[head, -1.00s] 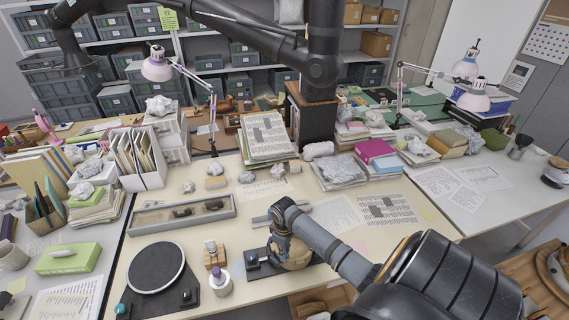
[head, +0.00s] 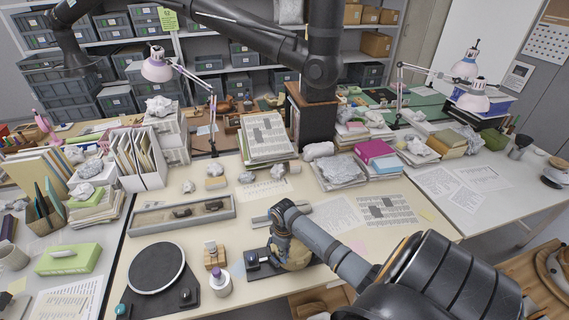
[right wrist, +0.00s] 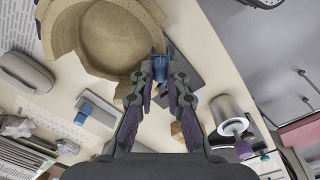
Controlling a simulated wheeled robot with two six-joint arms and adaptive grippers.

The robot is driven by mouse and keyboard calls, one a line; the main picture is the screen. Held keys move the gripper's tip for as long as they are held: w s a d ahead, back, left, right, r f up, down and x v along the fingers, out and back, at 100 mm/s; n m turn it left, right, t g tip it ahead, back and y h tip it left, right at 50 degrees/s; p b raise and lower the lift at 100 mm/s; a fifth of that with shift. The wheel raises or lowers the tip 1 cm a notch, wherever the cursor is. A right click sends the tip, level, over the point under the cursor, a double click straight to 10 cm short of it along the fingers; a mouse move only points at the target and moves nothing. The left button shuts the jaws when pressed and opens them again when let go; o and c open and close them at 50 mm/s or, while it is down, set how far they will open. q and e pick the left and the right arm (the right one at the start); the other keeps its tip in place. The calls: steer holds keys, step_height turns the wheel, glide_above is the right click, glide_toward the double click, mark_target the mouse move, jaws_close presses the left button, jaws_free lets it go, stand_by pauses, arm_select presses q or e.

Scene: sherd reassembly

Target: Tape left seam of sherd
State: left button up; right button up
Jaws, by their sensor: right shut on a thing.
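The sherd vessel (head: 296,260) is tan and round and sits at the front middle of the table, partly hidden behind my right gripper and forearm. In the right wrist view the vessel (right wrist: 98,45) is an open hollow bowl with an uneven, stepped rim at the upper left. My right gripper (right wrist: 160,74) is shut on a small blue piece (right wrist: 158,66) at its fingertips, right beside the vessel's wall. I cannot tell whether the piece touches the wall. In the head view the right gripper (head: 280,250) is mostly hidden by its own wrist. My left gripper is out of view.
A black turntable (head: 157,268) stands to the left. A wooden block (head: 214,256) and a purple-capped jar (head: 222,284) stand between it and the vessel. A long grey tray (head: 182,214) lies behind. Printed sheets (head: 388,210) lie flat to the right.

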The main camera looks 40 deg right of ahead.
steer(key=o, duration=0.8)
steer(key=shift+c, duration=0.2)
step_height(320, 180, up, 12)
stand_by(0.3)
